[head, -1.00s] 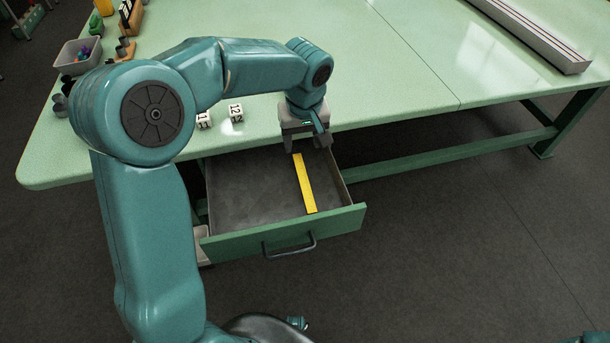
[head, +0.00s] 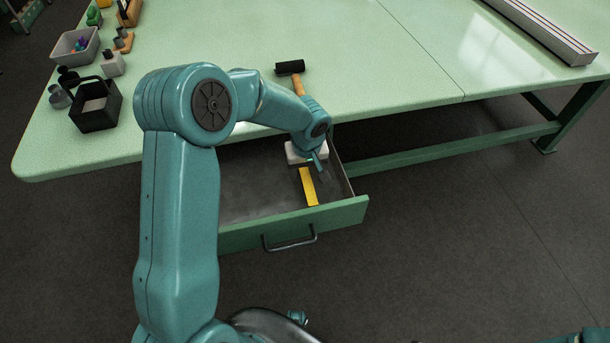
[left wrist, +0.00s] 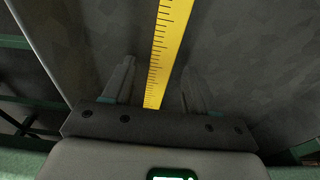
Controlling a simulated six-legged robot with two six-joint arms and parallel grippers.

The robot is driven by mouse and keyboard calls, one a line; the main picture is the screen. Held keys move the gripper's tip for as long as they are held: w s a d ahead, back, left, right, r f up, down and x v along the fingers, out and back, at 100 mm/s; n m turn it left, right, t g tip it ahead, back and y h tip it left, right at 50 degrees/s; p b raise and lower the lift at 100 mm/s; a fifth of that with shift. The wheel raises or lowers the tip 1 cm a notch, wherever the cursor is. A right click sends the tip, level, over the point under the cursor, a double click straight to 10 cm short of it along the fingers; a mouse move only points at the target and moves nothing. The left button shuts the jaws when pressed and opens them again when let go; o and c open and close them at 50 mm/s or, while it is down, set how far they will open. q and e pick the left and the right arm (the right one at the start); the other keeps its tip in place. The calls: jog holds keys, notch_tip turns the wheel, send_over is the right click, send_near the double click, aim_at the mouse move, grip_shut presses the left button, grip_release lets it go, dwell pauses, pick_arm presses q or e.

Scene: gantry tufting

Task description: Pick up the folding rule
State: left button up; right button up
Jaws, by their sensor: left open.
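The yellow folding rule (head: 309,188) lies flat in the open drawer (head: 345,213), toward its right side. Its far part is hidden under my left gripper in the head view. My left gripper (head: 312,173) is low inside the drawer, over the rule's far part. In the left wrist view the rule (left wrist: 171,40) runs between the two spread fingers of the gripper (left wrist: 158,88), with a gap on each side. The gripper is open and holds nothing. My right gripper is not in view.
The green table (head: 400,80) overhangs the drawer's back. A hammer (head: 291,68) lies on it near my arm. A black caddy (head: 96,108) and grey bin (head: 75,48) stand left.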

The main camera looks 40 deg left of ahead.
pick_arm(q)
jog(key=shift+f, duration=0.4)
grip_shut()
jog(key=shift+r, duration=0.15)
